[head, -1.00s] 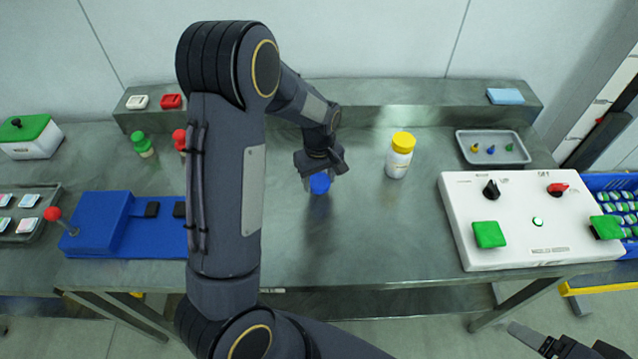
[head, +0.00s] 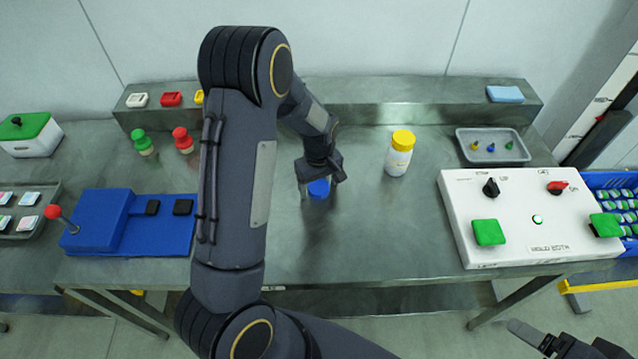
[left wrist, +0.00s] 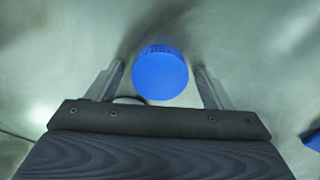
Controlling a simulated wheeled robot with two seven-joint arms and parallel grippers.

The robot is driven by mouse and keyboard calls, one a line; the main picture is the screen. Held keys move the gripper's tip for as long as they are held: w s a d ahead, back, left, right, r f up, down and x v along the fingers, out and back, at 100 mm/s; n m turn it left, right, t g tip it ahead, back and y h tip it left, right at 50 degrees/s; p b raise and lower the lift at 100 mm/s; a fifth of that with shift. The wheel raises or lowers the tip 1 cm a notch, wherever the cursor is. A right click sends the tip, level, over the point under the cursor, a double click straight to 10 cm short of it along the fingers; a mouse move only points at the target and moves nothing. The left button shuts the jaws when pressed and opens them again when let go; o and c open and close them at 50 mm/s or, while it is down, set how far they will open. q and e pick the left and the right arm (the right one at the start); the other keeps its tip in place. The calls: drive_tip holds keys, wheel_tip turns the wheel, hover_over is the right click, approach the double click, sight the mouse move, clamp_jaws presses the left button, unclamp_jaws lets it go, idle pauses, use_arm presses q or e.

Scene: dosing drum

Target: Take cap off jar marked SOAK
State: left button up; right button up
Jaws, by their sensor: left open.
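A jar with a blue cap (head: 318,189) stands on the bench under my left gripper (head: 321,180). In the left wrist view the blue cap (left wrist: 160,73) lies between the two open fingers (left wrist: 162,82), with a gap on each side. A sliver of its pale body shows below the cap; its label is hidden. A white jar with a yellow cap (head: 399,153) stands upright to the right, and its marking is not readable. I cannot read SOAK on any jar. My right gripper (head: 545,340) is partly in view at the bottom right, apart from the jars.
Small bottles with green (head: 142,142) and red (head: 182,139) tops stand at left behind a blue joystick box (head: 105,222). A white control panel (head: 530,215) and a grey tray (head: 493,147) are at right. The bench front centre is clear.

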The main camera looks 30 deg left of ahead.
sight(319, 187)
use_arm(q)
wheel_tip(319, 187, up, 12)
drive_tip(key=s+d+r+m+t+h, duration=0.1)
drive_tip(key=s+d+r+m+t, duration=0.1)
drive_tip(key=s, duration=0.5)
drive_tip(key=s+d+r+m+t+h, duration=0.1)
drive_tip(key=s+d+r+m, duration=0.2)
drive_tip(key=s, duration=0.5)
drive_tip(key=s+d+r+m+t+h, duration=0.1)
drive_tip(key=s+d+r+m+t, duration=0.1)
drive_tip(key=s, duration=0.6)
drive_tip(key=r+m, duration=0.1)
drive_tip(key=m, duration=0.1)
drive_tip(key=shift+d+r+m+t+h+b, duration=0.3)
drive_tip(key=shift+d+m+h+b, duration=0.1)
